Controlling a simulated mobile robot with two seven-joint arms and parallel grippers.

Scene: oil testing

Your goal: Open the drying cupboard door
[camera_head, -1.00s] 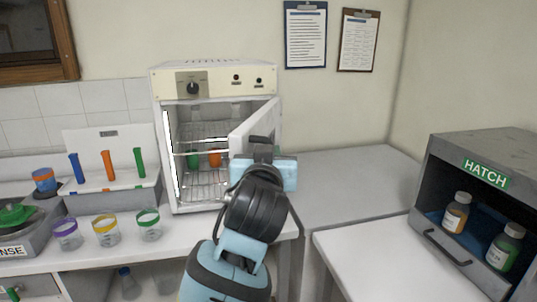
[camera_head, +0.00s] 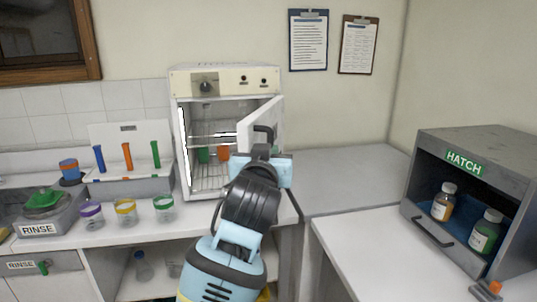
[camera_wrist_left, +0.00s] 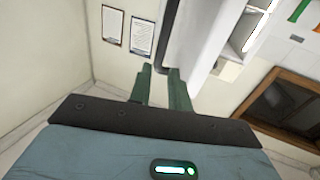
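The white drying cupboard (camera_head: 222,80) stands on the bench against the back wall. Its door (camera_head: 257,118) is ajar, swung out toward me on the right side, and shelves show inside. A dark handle (camera_head: 265,133) is on the door. My left gripper (camera_wrist_left: 161,72) has its two green fingers apart. The lower end of the handle, a black bar in the left wrist view (camera_wrist_left: 170,30), shows at the fingertips; I cannot tell whether they touch. In the head view my arm and gripper (camera_head: 262,152) cover the door's lower part. My right gripper is not in view.
Inside are green and orange items (camera_head: 223,153). A rack of coloured tubes (camera_head: 128,185) and several ringed beakers (camera_head: 126,212) stand left. A grey hatch box (camera_head: 480,150) with two bottles is at the right. The grey bench (camera_head: 350,180) between is clear.

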